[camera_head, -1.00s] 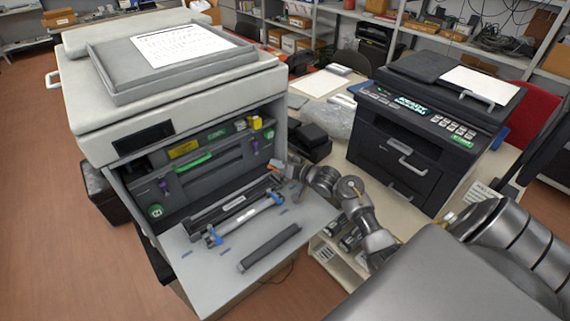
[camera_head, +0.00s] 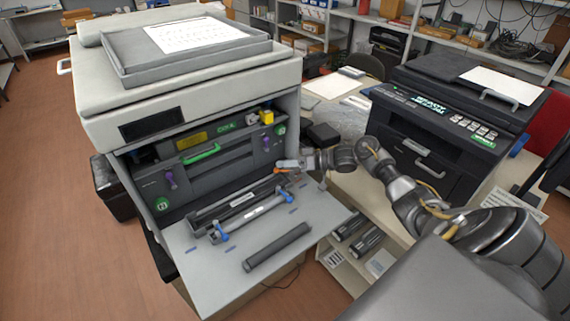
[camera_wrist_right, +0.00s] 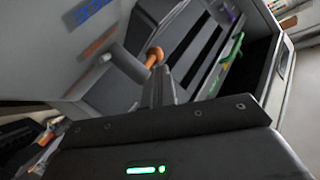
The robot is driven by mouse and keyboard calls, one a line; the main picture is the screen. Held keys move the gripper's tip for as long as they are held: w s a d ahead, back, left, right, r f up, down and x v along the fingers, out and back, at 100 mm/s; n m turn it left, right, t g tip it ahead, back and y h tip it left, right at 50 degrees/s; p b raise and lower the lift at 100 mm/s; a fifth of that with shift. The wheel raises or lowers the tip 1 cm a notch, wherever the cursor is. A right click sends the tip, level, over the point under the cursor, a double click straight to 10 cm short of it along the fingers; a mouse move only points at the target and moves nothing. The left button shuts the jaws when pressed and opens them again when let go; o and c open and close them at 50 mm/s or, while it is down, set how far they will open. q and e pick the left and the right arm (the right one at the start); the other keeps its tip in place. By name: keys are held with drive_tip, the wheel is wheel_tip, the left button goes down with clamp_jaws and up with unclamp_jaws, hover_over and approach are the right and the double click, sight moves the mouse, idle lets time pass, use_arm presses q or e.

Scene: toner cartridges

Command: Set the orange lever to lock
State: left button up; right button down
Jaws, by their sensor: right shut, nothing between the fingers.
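The orange lever (camera_head: 281,170) is at the lower right of the big printer's open front, beside my right gripper (camera_head: 287,164). In the right wrist view, the lever's round orange end (camera_wrist_right: 155,56) shows just beyond the tips of my right gripper (camera_wrist_right: 158,72). The fingers are shut with nothing between them. I cannot tell whether they touch the lever. Most of the lever is hidden in the head view, and its lock mark cannot be read. My left gripper is not in view.
The big printer's lowered front door (camera_head: 221,272) holds a dark cartridge (camera_head: 278,246) and a blue-ended unit (camera_head: 250,219). Purple latches (camera_head: 171,179) and a green handle (camera_head: 202,154) are inside. A black printer (camera_head: 430,125) stands to the right.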

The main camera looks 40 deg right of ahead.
drive_tip(key=shift+s+a+r+p, duration=0.1)
drive_tip(key=shift+s+a+p, duration=0.1)
drive_tip(key=shift+p, duration=0.1)
idle(1.4)
drive_tip(key=shift+w+d+r, duration=0.15)
drive_tip(key=shift+r, duration=0.15)
drive_tip(key=shift+w+d+r+p, duration=0.25)
drive_tip(key=shift+r+p, duration=0.05)
drive_tip(key=shift+r, duration=0.25)
drive_tip(key=shift+w+d+r+p, duration=0.25)
drive_tip(key=shift+r, duration=0.3)
drive_tip(key=shift+d+r, duration=0.15)
drive_tip(key=shift+d, duration=0.4)
drive_tip(key=b+v, duration=0.3)
drive_tip(key=v, duration=0.6)
drive_tip(key=shift+d+r, duration=0.2)
